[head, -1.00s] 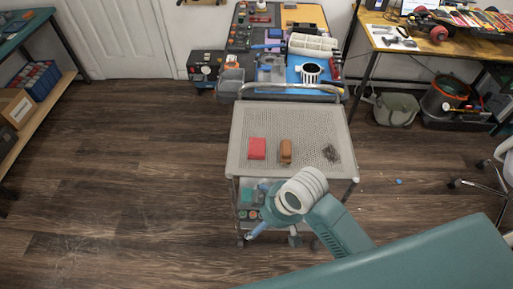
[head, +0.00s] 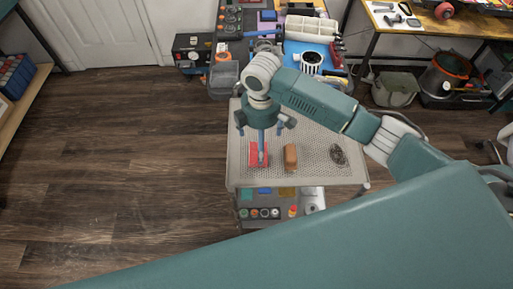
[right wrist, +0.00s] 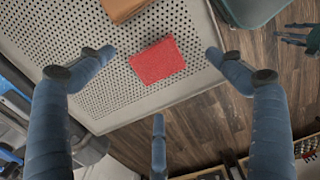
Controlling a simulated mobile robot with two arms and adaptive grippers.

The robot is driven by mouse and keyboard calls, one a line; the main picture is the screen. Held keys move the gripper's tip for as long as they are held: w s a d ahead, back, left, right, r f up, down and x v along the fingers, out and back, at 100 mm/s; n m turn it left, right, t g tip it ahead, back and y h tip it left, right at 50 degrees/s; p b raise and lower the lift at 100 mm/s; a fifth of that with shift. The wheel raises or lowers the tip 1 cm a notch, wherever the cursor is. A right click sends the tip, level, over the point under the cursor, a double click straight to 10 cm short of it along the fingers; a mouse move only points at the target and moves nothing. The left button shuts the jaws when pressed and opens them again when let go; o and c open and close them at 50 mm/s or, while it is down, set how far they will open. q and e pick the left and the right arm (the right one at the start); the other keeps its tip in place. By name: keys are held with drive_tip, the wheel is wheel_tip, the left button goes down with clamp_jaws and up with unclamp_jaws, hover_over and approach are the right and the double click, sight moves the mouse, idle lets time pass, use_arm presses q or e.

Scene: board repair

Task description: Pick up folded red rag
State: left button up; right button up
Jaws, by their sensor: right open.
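The folded red rag (head: 253,156) lies flat on the perforated top of the cart (head: 240,180), left of a brown block. In the head view my right gripper (head: 263,136) points down over the rag, and one finger covers part of it. In the right wrist view the red rag (right wrist: 157,61) lies between the spread fingers of my right gripper (right wrist: 160,66), which is open and empty. My left gripper is outside the head view. A dark fingered shape (right wrist: 297,36) at the right wrist view's upper right may be it, but its state is unclear.
A brown block (head: 290,157) and a dark wire mesh clump (head: 338,154) lie to the right of the rag. The cart's lower shelf holds several small items. A cluttered workbench (head: 225,50) stands behind the cart. The wooden floor (head: 120,180) to the left is clear.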

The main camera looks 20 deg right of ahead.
drive_tip(key=shift+s+f, duration=0.2)
drive_tip(key=shift+f, duration=0.85)
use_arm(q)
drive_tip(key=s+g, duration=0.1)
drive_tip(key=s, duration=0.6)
use_arm(e)
drive_tip(key=shift+w+f, duration=0.15)
drive_tip(key=shift+f, duration=0.15)
drive_tip(key=f, duration=0.1)
drive_tip(key=f+p, duration=0.1)
drive_tip(key=f, duration=0.2)
drive_tip(key=shift+w+f, duration=0.15)
drive_tip(key=shift+w, duration=0.25)
drive_tip(key=shift+f, duration=0.35)
drive_tip(key=shift+w+f, duration=0.1)
drive_tip(key=shift+f, duration=0.05)
drive_tip(key=c, duration=1.2)
drive_tip(key=shift+c, duration=0.4)
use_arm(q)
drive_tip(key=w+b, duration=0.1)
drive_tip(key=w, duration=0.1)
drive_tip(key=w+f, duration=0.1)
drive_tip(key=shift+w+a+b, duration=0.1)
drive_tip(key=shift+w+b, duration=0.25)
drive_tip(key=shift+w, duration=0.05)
use_arm(e)
wheel_tip(320, 180, up, 20)
drive_tip(key=shift+r, duration=0.1)
drive_tip(key=shift+c, duration=0.2)
